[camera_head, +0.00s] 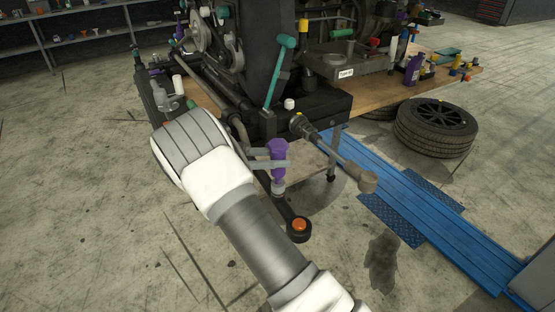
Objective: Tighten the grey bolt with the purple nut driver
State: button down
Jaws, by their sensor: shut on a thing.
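The purple nut driver (278,151) stands about upright near the middle of the head view, with its purple body on top. My gripper (277,164) is shut on it; its two grey fingers reach in from the left at the driver's middle. A light grey piece (278,187) shows just under the purple body, above a dark beam (279,203). I cannot tell whether this piece is the driver's tip or the grey bolt, nor whether driver and bolt touch.
The dark beam ends in an orange-capped foot (299,225). A grey-headed bar (368,182) sticks out to the right. The engine stand (325,105) and wooden bench (385,88) are behind.

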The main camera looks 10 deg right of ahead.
aim_at(278, 145)
jog(key=shift+r, duration=0.15)
jog(key=shift+r+p, duration=2.3)
jog(key=shift+r, duration=1.05)
